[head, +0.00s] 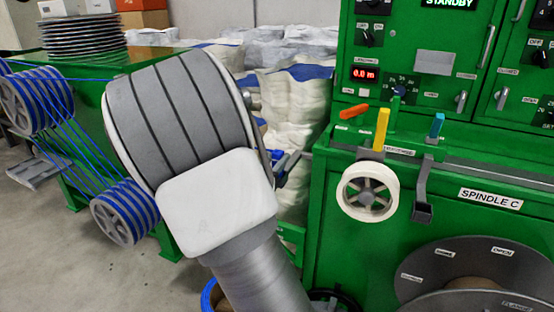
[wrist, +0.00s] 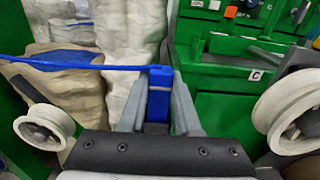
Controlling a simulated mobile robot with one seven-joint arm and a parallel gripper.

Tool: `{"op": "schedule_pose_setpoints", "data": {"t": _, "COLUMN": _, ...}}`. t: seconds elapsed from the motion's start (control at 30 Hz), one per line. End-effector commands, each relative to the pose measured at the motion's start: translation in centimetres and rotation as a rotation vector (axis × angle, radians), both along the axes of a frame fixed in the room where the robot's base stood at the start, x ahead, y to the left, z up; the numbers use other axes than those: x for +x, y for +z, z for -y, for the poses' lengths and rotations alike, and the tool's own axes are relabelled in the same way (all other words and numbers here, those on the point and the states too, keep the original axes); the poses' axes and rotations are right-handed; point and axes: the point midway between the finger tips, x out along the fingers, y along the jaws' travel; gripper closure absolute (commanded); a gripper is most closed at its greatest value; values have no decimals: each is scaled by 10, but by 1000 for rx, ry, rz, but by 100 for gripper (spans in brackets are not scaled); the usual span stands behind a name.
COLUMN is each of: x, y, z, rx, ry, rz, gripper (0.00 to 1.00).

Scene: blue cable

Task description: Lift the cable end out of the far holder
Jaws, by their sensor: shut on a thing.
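In the wrist view my gripper (wrist: 157,92) has its two grey fingers closed on a blue cable end piece (wrist: 158,100), a blue block with a dark lower part. The blue cable (wrist: 85,65) leaves its top and runs left out of the picture, nearly level. No holder can be made out around the piece. In the head view my arm covers most of the gripper, and only dark parts (head: 286,166) show at its right. There, blue cable (head: 82,150) is wound in several turns between an upper pulley (head: 36,98) and a lower pulley (head: 125,211).
A green machine (head: 330,215) stands at the right, with a white roller (head: 367,191) and coloured levers (head: 381,130). White sacks (head: 298,105) are behind my arm. In the wrist view, pale rollers stand left (wrist: 44,127) and right (wrist: 300,118) of my gripper.

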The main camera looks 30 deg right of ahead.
Motion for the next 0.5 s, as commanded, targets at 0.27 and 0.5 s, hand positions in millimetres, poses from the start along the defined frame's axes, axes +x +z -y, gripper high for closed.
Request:
{"op": "schedule_pose_setpoints", "data": {"t": 0.27, "x": 0, "y": 0, "z": 0, "rx": 0, "ry": 0, "rz": 0, "gripper": 100}}
{"op": "schedule_pose_setpoints", "data": {"t": 0.5, "x": 0, "y": 6, "z": 0, "rx": 0, "ry": 0, "rz": 0, "gripper": 100}}
